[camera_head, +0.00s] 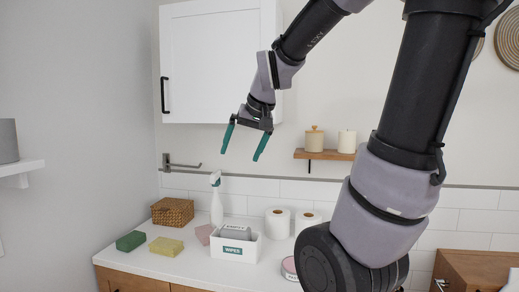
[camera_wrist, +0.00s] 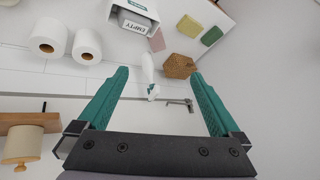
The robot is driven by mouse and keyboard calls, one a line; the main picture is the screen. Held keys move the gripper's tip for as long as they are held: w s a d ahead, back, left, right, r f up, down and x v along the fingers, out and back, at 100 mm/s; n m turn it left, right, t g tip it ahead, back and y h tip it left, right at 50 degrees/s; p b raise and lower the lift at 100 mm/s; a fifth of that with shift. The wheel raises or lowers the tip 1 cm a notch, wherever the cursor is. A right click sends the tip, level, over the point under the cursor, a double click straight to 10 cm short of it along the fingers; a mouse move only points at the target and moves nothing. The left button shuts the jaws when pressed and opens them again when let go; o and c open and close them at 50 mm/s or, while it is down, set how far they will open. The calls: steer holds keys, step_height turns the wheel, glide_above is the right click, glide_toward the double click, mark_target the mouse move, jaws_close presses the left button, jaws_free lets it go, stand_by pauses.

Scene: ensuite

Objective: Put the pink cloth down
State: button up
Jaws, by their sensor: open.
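A small pink piece (camera_head: 204,233), which looks like the pink cloth, is on the white counter (camera_head: 180,265), just left of the white wipes box. The box hides part of it. It also shows in the wrist view (camera_wrist: 157,41), beside the box. Whether it lies flat or leans on the box is hard to tell. My gripper (camera_head: 241,157) is open with nothing between its teal fingers. It is high above the counter, pointing down in front of the wall, well clear of the pink piece. Both fingers also show in the wrist view (camera_wrist: 160,74).
The wipes box (camera_head: 236,248), a spray bottle (camera_head: 216,203), a wicker basket (camera_head: 172,212), green (camera_head: 130,241) and yellow (camera_head: 166,246) sponges, and toilet rolls (camera_head: 277,222) crowd the counter. A towel bar (camera_head: 182,163), wall cabinet (camera_head: 215,62) and shelf (camera_head: 325,155) are near my gripper.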

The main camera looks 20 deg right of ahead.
steer(key=s+r+m, duration=0.1)
steer(key=s, duration=1)
steer(key=shift+s+d+r+m+t, duration=0.2)
steer(key=shift+r+m+t, duration=0.1)
steer(key=shift+r+t, duration=0.1)
steer(key=shift+w, duration=0.15)
